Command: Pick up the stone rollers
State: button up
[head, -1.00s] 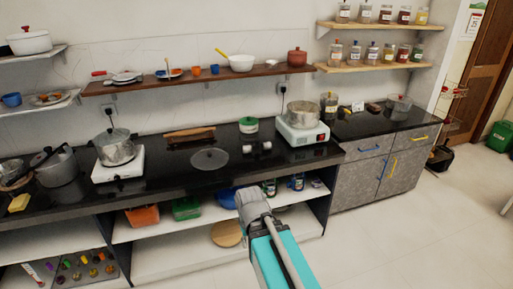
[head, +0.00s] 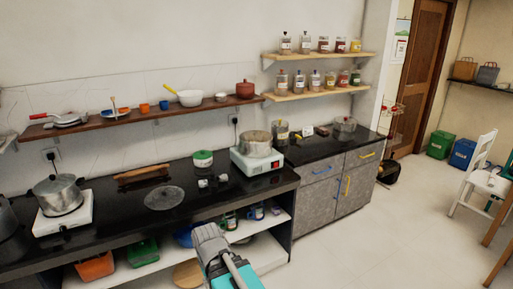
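Two small pale pieces with dark parts lie side by side on the black counter, a left one (head: 203,183) and a right one (head: 223,178). They may be the stone rollers, but they are too small to tell for sure. A brown, roller-like wooden piece (head: 143,174) lies farther left on the counter. The grey end of my arm, with my gripper (head: 208,236), is at the bottom centre, in front of the lower shelf and apart from the counter items. Its fingers cannot be made out, and I see nothing held.
A round dark lid (head: 164,198) and a green-topped container (head: 203,159) are near the pale pieces. A pot (head: 256,144) stands on a white stove (head: 258,162) to their right. The counter's front edge lies between my gripper and them. The floor at right is open.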

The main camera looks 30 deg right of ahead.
aim_at(222, 178)
jog(key=u, duration=0.1)
jog(key=i, duration=1.5)
jog(key=z, duration=0.7)
